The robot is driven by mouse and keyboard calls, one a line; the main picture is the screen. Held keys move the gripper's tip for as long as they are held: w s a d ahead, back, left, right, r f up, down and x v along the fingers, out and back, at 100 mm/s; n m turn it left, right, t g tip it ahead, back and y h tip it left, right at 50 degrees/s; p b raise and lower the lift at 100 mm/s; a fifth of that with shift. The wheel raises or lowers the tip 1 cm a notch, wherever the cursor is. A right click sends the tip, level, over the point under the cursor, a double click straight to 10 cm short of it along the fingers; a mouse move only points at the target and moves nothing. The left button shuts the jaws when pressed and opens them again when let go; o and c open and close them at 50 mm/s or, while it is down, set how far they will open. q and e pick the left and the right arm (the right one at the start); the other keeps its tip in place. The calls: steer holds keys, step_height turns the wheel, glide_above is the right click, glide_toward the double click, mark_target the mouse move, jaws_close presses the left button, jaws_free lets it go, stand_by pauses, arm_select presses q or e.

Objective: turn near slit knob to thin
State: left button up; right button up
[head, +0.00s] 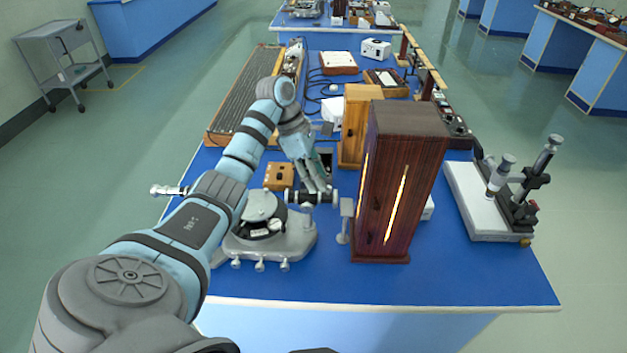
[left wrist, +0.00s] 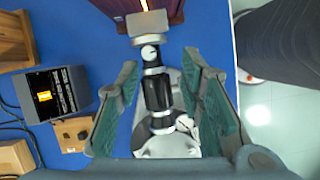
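The near spectrometer (head: 268,240) stands on the blue bench, with a grey base and a round table. Its black and silver tube (head: 318,197) points right toward the dark wooden lamp box (head: 405,180), which has a bright slit. In the left wrist view a small round silver knob (left wrist: 149,53) with a dark mark sits at the lamp end of the tube (left wrist: 155,92). My left gripper (head: 318,188) points down over this tube. In the left wrist view it is open (left wrist: 160,65), its green-padded fingers either side of the tube and apart from it. My right gripper is out of view.
A grey plate on a post (head: 347,208) stands between tube and lamp box. A small wooden box (head: 279,176) lies behind the spectrometer, and a lighter wooden case (head: 358,125) stands behind the lamp box. A white-based instrument (head: 487,205) is at right. The bench front is clear.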

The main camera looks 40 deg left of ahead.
mark_target(329, 186)
arm_select(q)
steer(key=w+f, duration=0.1)
steer(key=w+d+f, duration=0.1)
steer(key=w+f, duration=0.1)
steer(key=shift+f+b, duration=0.15)
steer(key=shift+b, duration=0.2)
steer(key=shift+s+r, duration=0.2)
steer(key=shift+s, duration=0.1)
steer(key=shift+s+r, duration=0.15)
steer(key=shift+s, duration=0.1)
steer(key=c, duration=0.3)
steer(key=shift+s, duration=0.15)
steer(key=c, duration=0.4)
jaws_close()
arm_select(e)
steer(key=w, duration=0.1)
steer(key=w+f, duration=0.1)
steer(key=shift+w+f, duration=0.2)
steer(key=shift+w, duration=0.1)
